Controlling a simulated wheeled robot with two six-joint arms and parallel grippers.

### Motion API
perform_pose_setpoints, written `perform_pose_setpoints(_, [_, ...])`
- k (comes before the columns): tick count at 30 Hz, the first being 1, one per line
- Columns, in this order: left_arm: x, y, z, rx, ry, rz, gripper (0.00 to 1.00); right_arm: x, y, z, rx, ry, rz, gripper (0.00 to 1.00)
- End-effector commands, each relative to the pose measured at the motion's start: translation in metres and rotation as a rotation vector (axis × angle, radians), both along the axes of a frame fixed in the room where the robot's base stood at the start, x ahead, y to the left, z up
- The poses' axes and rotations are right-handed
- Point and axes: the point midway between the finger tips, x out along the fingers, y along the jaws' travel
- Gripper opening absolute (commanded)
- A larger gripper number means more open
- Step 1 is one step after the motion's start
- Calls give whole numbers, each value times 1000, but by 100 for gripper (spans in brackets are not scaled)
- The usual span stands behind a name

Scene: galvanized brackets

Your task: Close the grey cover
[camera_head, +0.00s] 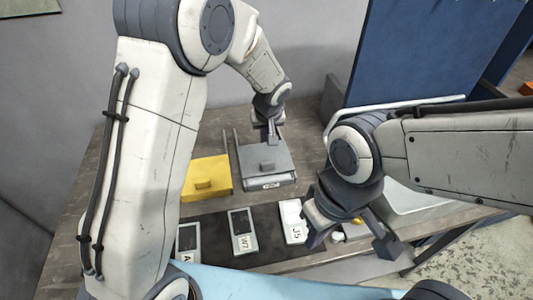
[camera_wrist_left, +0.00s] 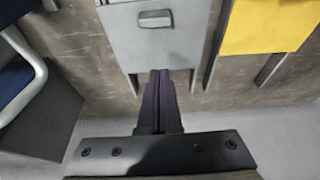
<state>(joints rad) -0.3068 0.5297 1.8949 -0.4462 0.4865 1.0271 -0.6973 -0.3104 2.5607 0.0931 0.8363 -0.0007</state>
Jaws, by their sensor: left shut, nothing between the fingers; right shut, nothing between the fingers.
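The grey cover (camera_head: 262,153) is a flat panel with a small raised handle, lying over a grey box with a label (camera_head: 268,186) on its front. In the left wrist view the cover (camera_wrist_left: 185,38) and its handle (camera_wrist_left: 155,19) fill the top middle. My left gripper (camera_head: 272,138) is shut and empty at the cover's back edge. In the wrist view its fingertips (camera_wrist_left: 160,73) meet that edge; whether they touch it I cannot tell. My right gripper (camera_head: 388,246) is shut and empty, at the front right, away from the cover.
A yellow cover (camera_head: 207,172) with a handle sits just left of the grey one. Several labelled grey-and-white pieces, including one marked W7 (camera_head: 243,231), lie on a dark mat (camera_head: 268,222) in front. A white bin (camera_head: 408,200) is at the right, before a blue panel (camera_head: 425,50).

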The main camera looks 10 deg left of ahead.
Motion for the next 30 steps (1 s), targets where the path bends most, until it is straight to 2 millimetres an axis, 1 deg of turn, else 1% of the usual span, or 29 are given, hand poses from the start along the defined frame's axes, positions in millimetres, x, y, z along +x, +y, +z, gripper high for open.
perform_pose_setpoints(1, [3,2,-11,1,6,0,0,0,0,3,0,0,0,0])
perform_pose_setpoints(3, [7,3,-26,1,7,-1,0,0,0,6,0,0,0,0])
perform_pose_setpoints(9, [19,8,-65,1,7,0,0,0,0,10,0,0,0,0])
perform_pose_setpoints(10, [13,4,-62,1,3,-5,0,0,0,11,1,-1,-1,0])
perform_pose_setpoints(13, [-2,-1,-61,0,3,-5,0,0,0,11,0,0,-1,0])
perform_pose_setpoints(18, [-15,-6,-61,-1,2,-2,0,0,0,11,1,-1,-1,0])
perform_pose_setpoints(30, [-18,-7,-61,-1,1,-2,0,0,0,10,1,-1,-1,0])
